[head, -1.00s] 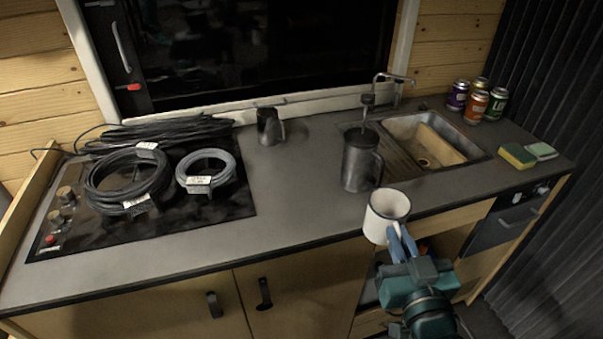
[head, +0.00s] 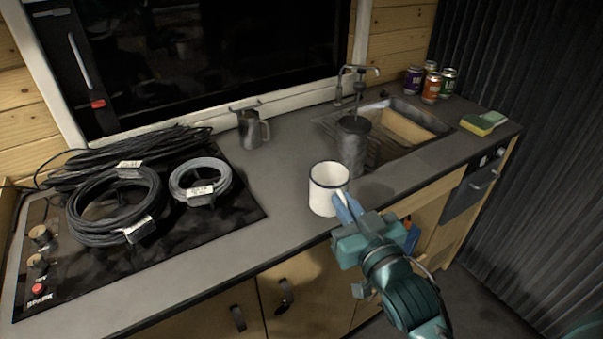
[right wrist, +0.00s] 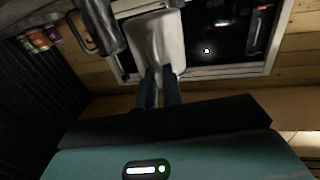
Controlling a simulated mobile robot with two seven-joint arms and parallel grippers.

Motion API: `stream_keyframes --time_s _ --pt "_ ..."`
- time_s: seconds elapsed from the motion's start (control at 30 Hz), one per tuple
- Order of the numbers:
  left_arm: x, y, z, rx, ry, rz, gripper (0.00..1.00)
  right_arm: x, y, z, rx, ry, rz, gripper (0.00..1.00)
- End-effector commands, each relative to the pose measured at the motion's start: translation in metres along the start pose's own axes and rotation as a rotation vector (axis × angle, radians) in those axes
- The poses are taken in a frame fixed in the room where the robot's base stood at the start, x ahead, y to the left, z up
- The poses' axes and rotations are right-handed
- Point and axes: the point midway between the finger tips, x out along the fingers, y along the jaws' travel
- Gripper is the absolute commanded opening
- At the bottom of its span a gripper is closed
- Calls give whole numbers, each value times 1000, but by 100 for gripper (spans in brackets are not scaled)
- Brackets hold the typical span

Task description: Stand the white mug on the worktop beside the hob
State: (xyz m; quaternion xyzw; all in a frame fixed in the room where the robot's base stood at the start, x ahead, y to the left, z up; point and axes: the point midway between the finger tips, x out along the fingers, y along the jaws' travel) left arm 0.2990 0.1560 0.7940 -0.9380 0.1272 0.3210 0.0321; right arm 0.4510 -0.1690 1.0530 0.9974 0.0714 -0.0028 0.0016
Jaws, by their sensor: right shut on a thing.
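The white mug (head: 325,190) with a dark rim is upright at the front part of the worktop (head: 285,225), right of the hob (head: 190,235). My right gripper (head: 344,207) is shut on its near side; the blue fingers also show on the mug in the right wrist view (right wrist: 160,88). The mug (right wrist: 158,42) fills the upper middle of that view. I cannot tell whether its base touches the worktop or hangs just above it. My left gripper is not in view.
Coiled cables (head: 115,205) lie on the hob. A small metal jug (head: 251,130) stands behind, and a tall metal pot (head: 352,145) stands close behind the mug, beside the sink (head: 410,130). Cans (head: 431,88) and a sponge (head: 480,124) are at the right. Bare worktop lies between mug and hob.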

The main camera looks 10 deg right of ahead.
Motion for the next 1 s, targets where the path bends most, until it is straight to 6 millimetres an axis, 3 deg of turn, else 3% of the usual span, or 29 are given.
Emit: stream_keyframes --time_s 0.03,0.2,0.4,0.53,0.7,1.0 --pt "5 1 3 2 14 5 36 18 -2 -1 -13 11 -40 0" --pt "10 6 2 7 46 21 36 61 -6 -14 -13 1 -140 0" --pt "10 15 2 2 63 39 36 89 -2 -27 -6 -8 -196 0" --pt "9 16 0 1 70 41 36 95 0 -21 -1 -15 -205 0" --pt "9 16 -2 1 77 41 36 95 0 11 1 -17 -205 0" --pt "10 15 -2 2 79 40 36 95 0 46 0 -14 -206 0"
